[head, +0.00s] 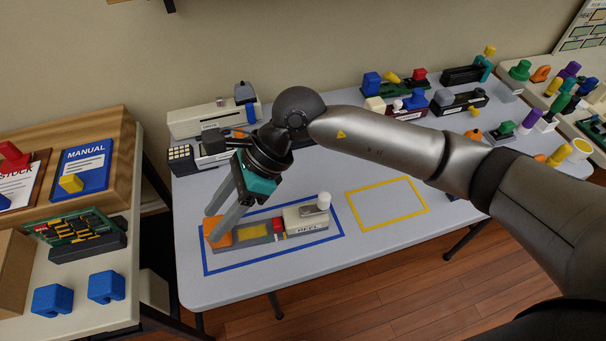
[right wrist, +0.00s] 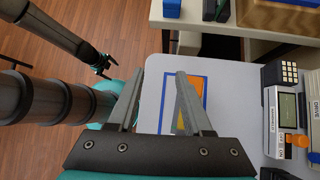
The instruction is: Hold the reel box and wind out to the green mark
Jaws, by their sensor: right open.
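The reel box (head: 306,222) is a cream block marked REEL with a pale crank knob (head: 323,201) on top. It stands on a long grey base with a red block (head: 278,226) beside it and an orange end block (head: 218,233) at the left. I cannot make out a green mark. My right gripper (head: 213,225) is open, its fingers slanting down by the orange block, away from the reel box. The right wrist view shows the fingers apart, with some orange (right wrist: 181,121) partly behind one. My left gripper (right wrist: 103,66) shows small there, off the table; its jaws are unclear.
Blue tape (head: 270,257) frames the reel unit. An empty yellow tape frame (head: 387,204) lies to its right. A cream device (head: 212,119) and a keypad device (head: 195,157) stand behind. A side table (head: 70,296) with blue blocks is at left.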

